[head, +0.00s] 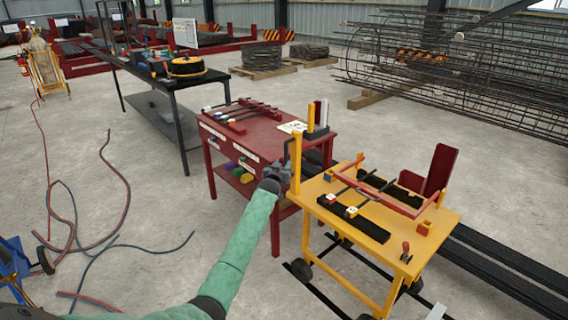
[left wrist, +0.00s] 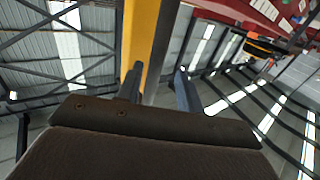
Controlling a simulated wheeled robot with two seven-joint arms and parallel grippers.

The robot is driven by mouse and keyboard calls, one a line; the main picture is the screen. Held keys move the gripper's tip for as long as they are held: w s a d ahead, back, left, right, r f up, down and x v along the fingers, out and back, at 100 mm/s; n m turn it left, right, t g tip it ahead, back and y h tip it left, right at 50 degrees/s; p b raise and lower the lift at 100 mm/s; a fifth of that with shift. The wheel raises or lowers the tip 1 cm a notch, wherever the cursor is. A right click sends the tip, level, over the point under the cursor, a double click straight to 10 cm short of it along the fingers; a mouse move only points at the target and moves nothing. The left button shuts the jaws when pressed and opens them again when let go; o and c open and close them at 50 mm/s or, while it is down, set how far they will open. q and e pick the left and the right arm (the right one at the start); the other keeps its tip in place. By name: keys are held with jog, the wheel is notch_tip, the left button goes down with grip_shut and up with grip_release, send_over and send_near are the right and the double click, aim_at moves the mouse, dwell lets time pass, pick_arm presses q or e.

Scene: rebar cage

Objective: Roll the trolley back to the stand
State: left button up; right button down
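The yellow trolley (head: 390,232) stands upright on its wheels in the head view, right of and nearer than a red table (head: 262,140) that may be the stand. A narrow gap or overlap shows between them; I cannot tell which. The trolley carries a red frame, black strips and small blocks. A yellow post (head: 296,160) rises at its left corner. My left gripper (head: 280,174) is beside this post. In the left wrist view its fingers (left wrist: 160,88) stand apart, with a yellow bar (left wrist: 150,40) between or just beyond them. My right gripper is not in view.
Black rails or bars (head: 500,265) lie on the floor right of the trolley. Red and blue hoses (head: 75,225) lie at left. A dark workbench (head: 165,85) stands behind, and a large rebar cage (head: 460,75) at back right. Floor at front centre is mostly clear.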

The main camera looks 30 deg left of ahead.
pick_arm(q)
jog(key=shift+v, duration=1.7)
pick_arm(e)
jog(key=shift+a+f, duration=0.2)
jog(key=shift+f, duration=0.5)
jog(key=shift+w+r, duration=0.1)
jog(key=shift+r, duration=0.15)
